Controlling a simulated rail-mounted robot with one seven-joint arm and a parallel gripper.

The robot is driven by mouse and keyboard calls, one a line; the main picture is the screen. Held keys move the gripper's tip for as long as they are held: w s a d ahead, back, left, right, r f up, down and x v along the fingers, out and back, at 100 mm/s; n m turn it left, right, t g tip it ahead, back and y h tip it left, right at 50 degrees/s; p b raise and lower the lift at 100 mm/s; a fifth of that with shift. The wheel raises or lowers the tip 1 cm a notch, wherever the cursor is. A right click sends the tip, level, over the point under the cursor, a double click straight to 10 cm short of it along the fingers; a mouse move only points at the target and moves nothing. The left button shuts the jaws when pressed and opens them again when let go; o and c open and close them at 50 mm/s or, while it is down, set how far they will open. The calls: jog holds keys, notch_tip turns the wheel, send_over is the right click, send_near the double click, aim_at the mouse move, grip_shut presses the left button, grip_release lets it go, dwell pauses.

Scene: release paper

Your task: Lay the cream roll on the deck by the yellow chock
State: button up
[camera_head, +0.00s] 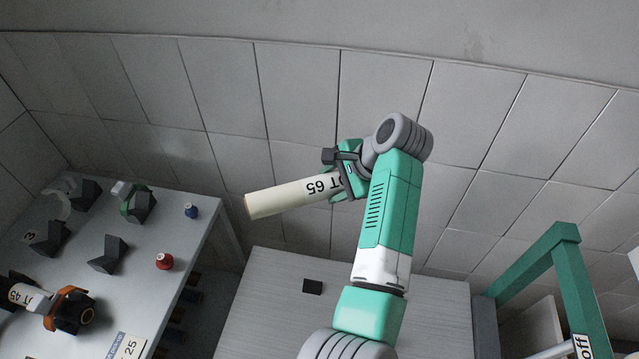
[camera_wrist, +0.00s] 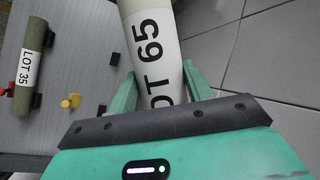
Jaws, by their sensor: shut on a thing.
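The cream roll (camera_head: 292,196), marked "LOT 65", is held in the air by my gripper (camera_head: 347,172). The jaws are shut on its right end, and it slants slightly down to the left in the head view. In the wrist view the cream roll (camera_wrist: 148,45) runs up between the fingers (camera_wrist: 160,88). The yellow chock (camera_wrist: 71,101) stands on a grey surface left of the roll, well apart from it. I do not make it out in the head view. A pale slatted deck (camera_head: 270,310) lies below my arm.
An olive roll (camera_wrist: 30,65) marked "LOT 35" lies beside a red piece (camera_wrist: 6,88) in the wrist view. A grey table (camera_head: 190,240) at left bears black wedges (camera_head: 108,254), red (camera_head: 165,261) and blue (camera_head: 191,211) pieces. A green frame (camera_head: 570,270) stands at right.

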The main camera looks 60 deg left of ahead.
jog(key=d+f+m+t+b, duration=0.1)
jog(key=d+f+b, duration=0.3)
jog(key=f, duration=0.9)
jog(key=d+f+m+t+b, duration=0.1)
jog(key=d+f+m+b, duration=0.2)
jog(key=f, duration=1.1)
jog(key=d+f+m+t+y+b, duration=0.1)
jog(key=d+f+m+b, duration=0.1)
jog(key=d+f+b, duration=0.3)
jog(key=shift+w+d+f+t+b, duration=0.15)
jog(key=shift+f+b, duration=0.85)
jog(key=shift+f, duration=1.4)
jog(key=shift+d+f+t+b, duration=0.2)
jog(key=shift+f+b, duration=0.75)
jog(key=shift+f, duration=1.65)
jog(key=shift+f, duration=0.2)
jog(key=shift+f, duration=0.25)
